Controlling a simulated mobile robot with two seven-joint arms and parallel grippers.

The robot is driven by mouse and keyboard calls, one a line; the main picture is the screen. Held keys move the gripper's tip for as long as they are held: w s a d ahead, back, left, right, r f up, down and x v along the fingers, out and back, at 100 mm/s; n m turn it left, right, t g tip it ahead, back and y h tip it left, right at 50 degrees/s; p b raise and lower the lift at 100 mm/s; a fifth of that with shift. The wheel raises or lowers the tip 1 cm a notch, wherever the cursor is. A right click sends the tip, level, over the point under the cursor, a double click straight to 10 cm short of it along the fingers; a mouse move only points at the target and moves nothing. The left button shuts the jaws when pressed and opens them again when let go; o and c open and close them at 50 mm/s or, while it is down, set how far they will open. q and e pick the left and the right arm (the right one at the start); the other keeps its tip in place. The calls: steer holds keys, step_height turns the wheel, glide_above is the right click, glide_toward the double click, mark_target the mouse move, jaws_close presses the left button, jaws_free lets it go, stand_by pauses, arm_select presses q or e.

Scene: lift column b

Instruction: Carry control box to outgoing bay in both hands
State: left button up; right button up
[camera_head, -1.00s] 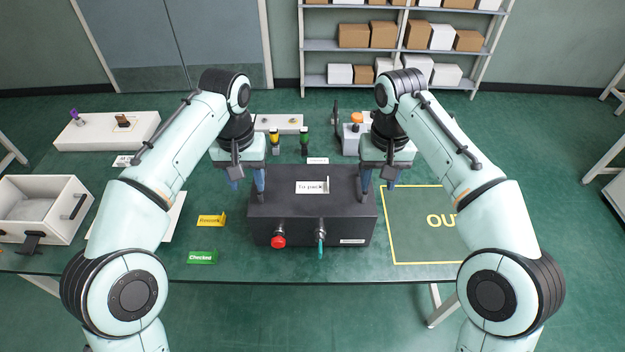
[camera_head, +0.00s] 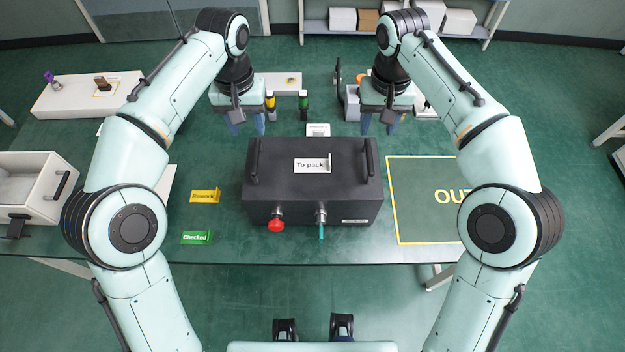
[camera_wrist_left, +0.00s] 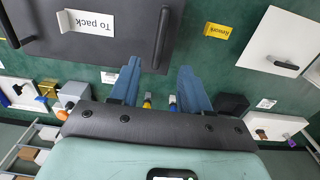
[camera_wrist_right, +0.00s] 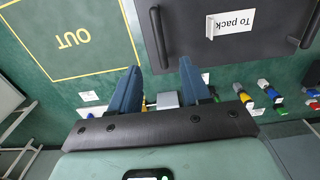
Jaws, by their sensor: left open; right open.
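The control box (camera_head: 290,185) is a dark box with a "To pack" label, a red button and a teal-tipped switch on its front. It stands on the green table. Its left handle (camera_head: 255,161) and right handle (camera_head: 370,157) are upright on top and free. My left gripper (camera_head: 246,124) is open and empty, beyond the left handle, which shows ahead of its fingers in the left wrist view (camera_wrist_left: 161,38). My right gripper (camera_head: 379,125) is open and empty beyond the right handle (camera_wrist_right: 158,38). The outgoing bay (camera_head: 420,222) is an empty yellow-outlined rectangle marked "OUT", just right of the box.
A yellow Rework sign (camera_head: 205,196) and a green Checked sign (camera_head: 197,238) stand left of the box. A white drawer unit (camera_head: 30,190) is at far left. Yellow and green bottle-like items (camera_head: 303,104) and a small white card (camera_head: 318,130) are behind the box.

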mark_target(256, 153)
arm_select(q)
step_height(256, 153, down, 12)
steer(key=shift+r, duration=0.15)
arm_select(e)
step_height(256, 153, down, 12)
steer(key=shift+r, duration=0.15)
arm_select(q)
steer(key=shift+c, duration=0.3)
arm_select(e)
steer(key=shift+c, duration=0.3)
arm_select(q)
jaws_close()
arm_select(e)
jaws_close()
steer(key=shift+r, duration=0.1)
arm_select(q)
steer(key=shift+w+r, duration=0.2)
steer(key=shift+r, duration=0.1)
arm_select(e)
steer(key=shift+w+r, duration=0.2)
